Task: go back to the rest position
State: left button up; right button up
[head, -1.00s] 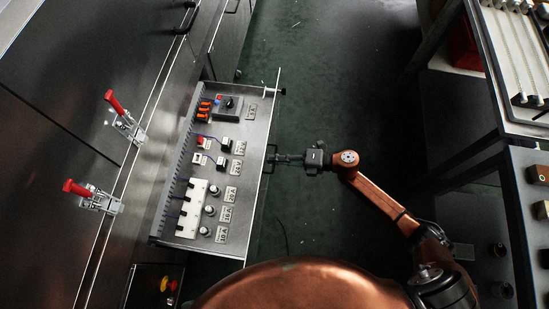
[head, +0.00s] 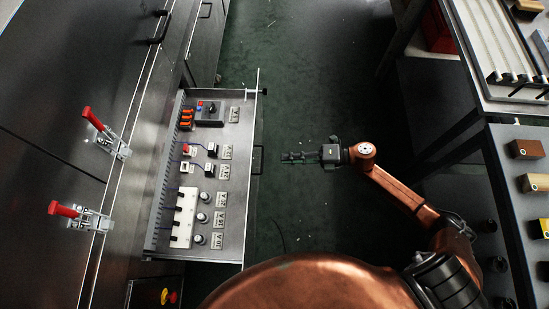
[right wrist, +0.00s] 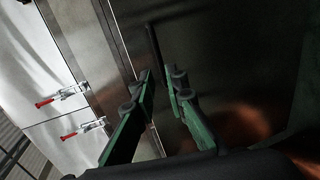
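My right gripper (head: 285,157) hangs over the dark green floor, to the right of the open drawer. The grey drawer (head: 236,190) is pulled out from the machine and holds switches, knobs, wires and labelled plates. My left gripper is not in view.
The dark machine front (head: 60,120) with two red-handled clamps (head: 92,118) fills the left. A dark rack (head: 480,150) with trays and small blocks stands at the right. The floor (head: 300,80) between them is clear.

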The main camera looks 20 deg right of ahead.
jog(key=shift+v, duration=1.1)
